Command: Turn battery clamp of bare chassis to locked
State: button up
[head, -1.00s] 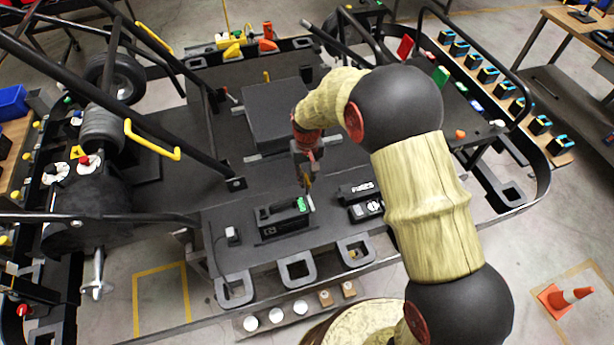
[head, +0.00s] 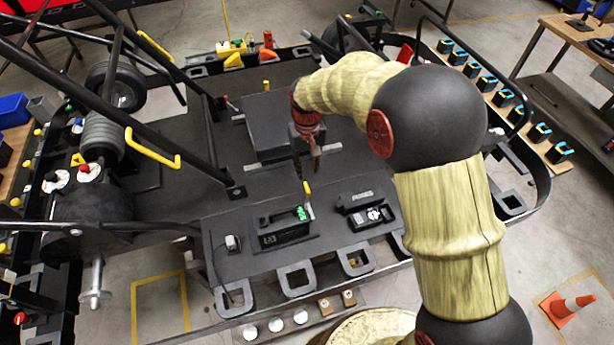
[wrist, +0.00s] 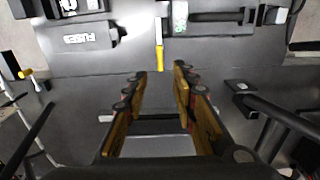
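The battery (head: 285,230) is a black box with a green terminal, seated on the dark chassis deck (head: 225,205). At its right end a clamp lever has a yellow grip (head: 307,187). In the wrist view the yellow grip (wrist: 160,58) ends a pale metal bar beside the green-marked battery end (wrist: 180,16) and points toward my gripper. My gripper (head: 306,172) is just behind the lever in the head view. In the wrist view my gripper (wrist: 160,74) is open and empty, with the yellow grip ahead of the gap, apart from the fingertips. Whether the clamp is locked cannot be told.
An open fuse box (head: 372,216) sits right of the battery, its lid (head: 356,199) behind. A raised black block (head: 280,120) lies behind the gripper. Black frame tubes (head: 160,115) and a yellow handle (head: 152,147) rise at left. The deck left of the battery is mostly clear.

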jog(key=shift+r, duration=1.1)
